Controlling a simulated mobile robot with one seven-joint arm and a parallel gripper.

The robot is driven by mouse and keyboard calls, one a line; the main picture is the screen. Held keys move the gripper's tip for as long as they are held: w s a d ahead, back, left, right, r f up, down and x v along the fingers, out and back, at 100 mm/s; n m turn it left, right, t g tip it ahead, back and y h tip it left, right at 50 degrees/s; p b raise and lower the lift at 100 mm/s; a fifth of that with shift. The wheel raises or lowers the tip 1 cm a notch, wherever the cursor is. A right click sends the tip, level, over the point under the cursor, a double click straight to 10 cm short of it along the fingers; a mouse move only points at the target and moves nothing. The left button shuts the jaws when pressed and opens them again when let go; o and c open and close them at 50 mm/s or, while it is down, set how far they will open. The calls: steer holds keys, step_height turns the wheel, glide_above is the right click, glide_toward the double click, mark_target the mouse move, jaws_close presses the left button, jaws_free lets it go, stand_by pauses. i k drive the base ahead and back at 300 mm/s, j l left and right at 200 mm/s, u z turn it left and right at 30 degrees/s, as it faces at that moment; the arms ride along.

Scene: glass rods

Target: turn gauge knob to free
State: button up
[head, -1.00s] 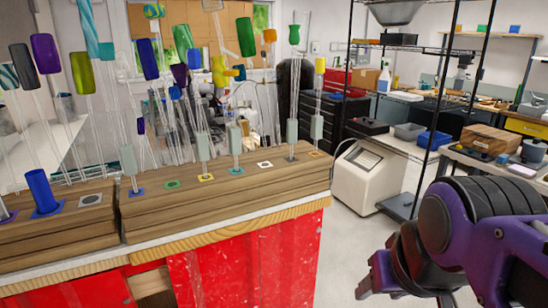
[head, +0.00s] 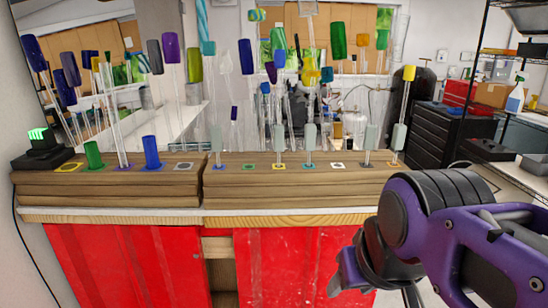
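A small black device with a lit green display (head: 40,137) stands at the far left end of the wooden bench top; it looks like the gauge. Its knob is too small or hidden to make out. My gripper (head: 350,272) is at the lower right, in front of the red cabinet and far from the device. Its fingers are seen from the side and partly hidden, so I cannot tell whether it is open or shut.
Wooden blocks (head: 110,190) on the bench carry several upright glass rods with coloured tops. A green cylinder (head: 94,155) and a blue cylinder (head: 151,153) stand near the device. Red cabinet doors (head: 130,262) are below. A wire shelf (head: 512,48) is at right.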

mark_target(348, 143)
steer(key=l+u, duration=0.25)
steer(key=l, duration=0.15)
steer(key=l+u, duration=0.3)
steer(key=k+l+u, duration=0.1)
steer(key=l, duration=0.2)
steer(key=l+u, duration=0.1)
steer(key=l, duration=0.2)
steer(key=k+l, duration=0.15)
steer(key=l, duration=0.15)
steer(key=k+l, duration=0.1)
steer(key=l, duration=0.3)
steer(key=k+l+u, duration=0.1)
steer(key=l, duration=0.3)
steer(key=k+l, duration=0.15)
steer(key=l, duration=0.3)
steer(key=k+l, duration=0.15)
steer(key=l, duration=0.25)
steer(key=i, duration=1.25)
steer(key=u, duration=0.05)
